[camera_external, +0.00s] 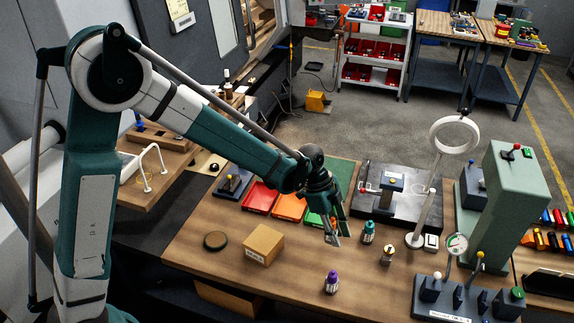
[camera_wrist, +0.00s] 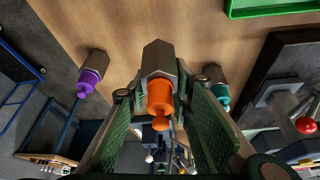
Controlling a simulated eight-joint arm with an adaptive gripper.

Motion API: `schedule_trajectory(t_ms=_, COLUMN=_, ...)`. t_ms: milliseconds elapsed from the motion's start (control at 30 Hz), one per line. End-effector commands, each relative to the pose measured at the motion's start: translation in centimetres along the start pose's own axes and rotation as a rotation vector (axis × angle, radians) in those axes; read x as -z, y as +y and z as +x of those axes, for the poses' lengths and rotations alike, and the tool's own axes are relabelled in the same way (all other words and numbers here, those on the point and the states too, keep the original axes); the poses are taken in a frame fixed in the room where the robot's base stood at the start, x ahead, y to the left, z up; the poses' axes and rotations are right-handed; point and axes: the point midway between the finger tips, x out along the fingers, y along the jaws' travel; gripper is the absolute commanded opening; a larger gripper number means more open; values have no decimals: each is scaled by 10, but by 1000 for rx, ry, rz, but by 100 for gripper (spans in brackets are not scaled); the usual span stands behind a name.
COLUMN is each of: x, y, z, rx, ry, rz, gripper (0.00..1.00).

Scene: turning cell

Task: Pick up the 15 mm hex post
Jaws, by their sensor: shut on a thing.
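My gripper (camera_wrist: 158,105) is shut on a hex post with an orange top (camera_wrist: 158,98) and a grey hexagonal body (camera_wrist: 157,60). Its green fingers stand on either side of the post in the wrist view. In the outside view my gripper (camera_external: 332,232) is over the wooden table, with a little orange and grey showing at its fingers. Whether the post touches the table is hard to tell. A purple-topped post (camera_external: 331,282) stands in front, and a teal-topped post (camera_external: 368,232) stands to the right. No size marking on the held post is readable.
A cardboard box (camera_external: 264,244) and a round dark disc (camera_external: 215,240) lie to the left. Red (camera_external: 260,197) and orange (camera_external: 288,207) trays are behind. A ring lamp (camera_external: 454,133) and gauge stand (camera_external: 455,295) are at right.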

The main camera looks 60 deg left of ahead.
Motion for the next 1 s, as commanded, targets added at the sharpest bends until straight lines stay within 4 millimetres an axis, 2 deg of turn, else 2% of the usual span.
schedule_trajectory(t_ms=100, x=4, y=0, z=-10, rx=0, ry=0, rz=0, gripper=0)
schedule_trajectory(t_ms=300, x=8, y=0, z=-18, rx=0, ry=0, rz=0, gripper=0)
schedule_trajectory(t_ms=1000, x=8, y=0, z=-20, rx=0, ry=0, rz=0, gripper=0)
